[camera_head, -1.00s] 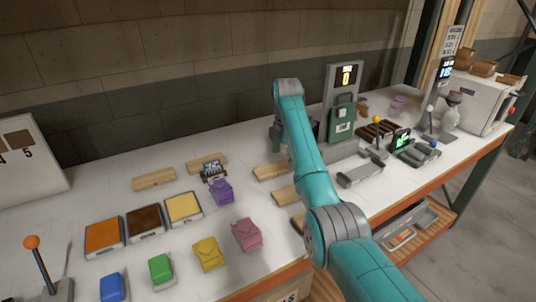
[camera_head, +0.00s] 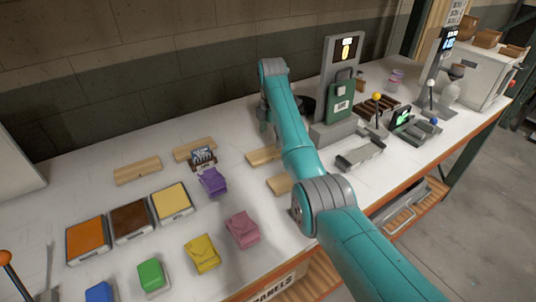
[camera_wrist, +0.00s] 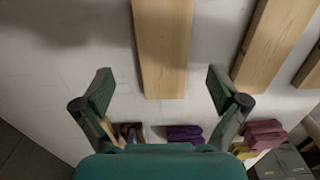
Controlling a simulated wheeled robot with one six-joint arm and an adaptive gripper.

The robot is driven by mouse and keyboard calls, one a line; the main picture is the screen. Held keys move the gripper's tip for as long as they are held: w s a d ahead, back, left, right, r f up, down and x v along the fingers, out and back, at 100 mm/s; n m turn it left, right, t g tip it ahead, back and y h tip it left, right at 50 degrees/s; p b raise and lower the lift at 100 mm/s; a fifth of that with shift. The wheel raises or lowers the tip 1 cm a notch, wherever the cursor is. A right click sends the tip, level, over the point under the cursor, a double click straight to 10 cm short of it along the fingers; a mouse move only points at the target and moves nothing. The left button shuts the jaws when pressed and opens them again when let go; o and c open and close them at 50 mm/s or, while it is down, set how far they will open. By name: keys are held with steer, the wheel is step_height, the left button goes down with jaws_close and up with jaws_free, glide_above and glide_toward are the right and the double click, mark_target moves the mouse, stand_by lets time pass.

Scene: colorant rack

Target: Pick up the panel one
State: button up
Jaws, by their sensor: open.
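Several pale wooden panels lie flat on the white worktop. In the head view one is at the left (camera_head: 137,170), one in the middle near the back (camera_head: 195,149), and others (camera_head: 263,156) lie partly behind my arm. I cannot tell which is panel one. In the wrist view my gripper (camera_wrist: 160,89) is open and empty, its fingers apart on either side of the near end of one panel (camera_wrist: 163,45). A second panel (camera_wrist: 270,40) lies to the right. In the head view my gripper is largely hidden by my arm.
Purple (camera_head: 212,181), pink (camera_head: 242,229) and yellow (camera_head: 202,253) pouches and a green block (camera_head: 151,273) lie in front of the panels. Orange (camera_head: 88,240), brown (camera_head: 132,220) and yellow (camera_head: 171,202) trays sit left. A grey post with a green canister (camera_head: 341,99) stands right.

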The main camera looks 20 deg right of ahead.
mark_target(269, 152)
steer(key=f, duration=0.2)
steer(key=a+f, duration=0.1)
steer(key=f, duration=0.1)
steer(key=shift+s, duration=0.35)
steer(key=shift+d+f, duration=0.1)
steer(key=shift+f, duration=0.4)
steer(key=shift+c, duration=0.3)
steer(key=c, duration=1.2)
